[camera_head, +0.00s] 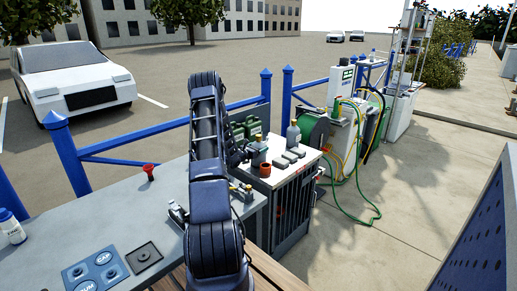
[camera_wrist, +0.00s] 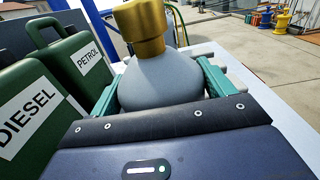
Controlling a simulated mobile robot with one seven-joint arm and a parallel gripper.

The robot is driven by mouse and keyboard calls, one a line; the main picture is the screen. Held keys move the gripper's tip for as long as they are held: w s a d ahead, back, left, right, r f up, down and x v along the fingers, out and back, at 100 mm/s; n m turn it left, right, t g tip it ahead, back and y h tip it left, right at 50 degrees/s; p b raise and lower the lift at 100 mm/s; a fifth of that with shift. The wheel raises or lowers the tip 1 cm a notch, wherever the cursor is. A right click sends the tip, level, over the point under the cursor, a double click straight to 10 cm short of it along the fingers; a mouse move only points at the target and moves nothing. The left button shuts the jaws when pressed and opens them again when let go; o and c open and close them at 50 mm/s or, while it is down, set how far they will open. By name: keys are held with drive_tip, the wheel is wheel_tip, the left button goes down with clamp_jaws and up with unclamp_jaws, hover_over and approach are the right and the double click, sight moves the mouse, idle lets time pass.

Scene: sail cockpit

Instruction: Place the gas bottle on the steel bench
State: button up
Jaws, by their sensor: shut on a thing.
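A grey gas bottle with a brass-coloured cap (camera_wrist: 150,75) fills the middle of the wrist view, upright between the green fingers of my gripper (camera_wrist: 160,88). My gripper is shut on its body. In the head view this bottle (camera_head: 258,150) shows just right of my dark arm, over the white-topped barred cabinet (camera_head: 305,172); whether its base touches the top is hidden. A second grey bottle (camera_head: 293,135) stands on that cabinet. A grey bench (camera_head: 60,248), which looks like the steel bench, lies at the lower left, partly hidden by my arm.
Green jerrycans marked diesel (camera_wrist: 35,105) and petrol (camera_wrist: 85,62) stand close left of my gripper. A red-orange pot (camera_head: 265,170) and grey blocks (camera_head: 288,158) are on the cabinet. The bench carries a red item (camera_head: 149,171), a blue panel (camera_head: 95,270) and a white bottle (camera_head: 12,228).

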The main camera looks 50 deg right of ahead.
drive_tip(key=o, duration=1.7)
drive_tip(key=shift+f, duration=0.1)
drive_tip(key=a, duration=1.2)
drive_tip(key=s+a+r+m+g+y, duration=0.2)
drive_tip(key=s+a+r+m+y, duration=0.15)
drive_tip(key=a+r+m, duration=0.45)
drive_tip(key=s+a+r+m+g+y, duration=0.2)
drive_tip(key=s+a+r+m, duration=0.15)
drive_tip(key=a+r, duration=0.9)
drive_tip(key=s+a+r+m+t+y, duration=0.2)
drive_tip(key=s+a, duration=0.4)
drive_tip(key=a, duration=0.6)
drive_tip(key=s+a+r+m+t+y, duration=0.2)
drive_tip(key=s+a+r+y, duration=0.4)
drive_tip(key=a, duration=0.5)
drive_tip(key=s+a+r+m+t+y, duration=0.2)
drive_tip(key=s+a+r+t+y, duration=0.2)
drive_tip(key=s+a, duration=0.3)
drive_tip(key=a, duration=0.5)
drive_tip(key=shift+a+r+t, duration=0.15)
drive_tip(key=shift+a+t, duration=0.15)
drive_tip(key=shift+a, duration=0.05)
drive_tip(key=shift+m+y, duration=0.25)
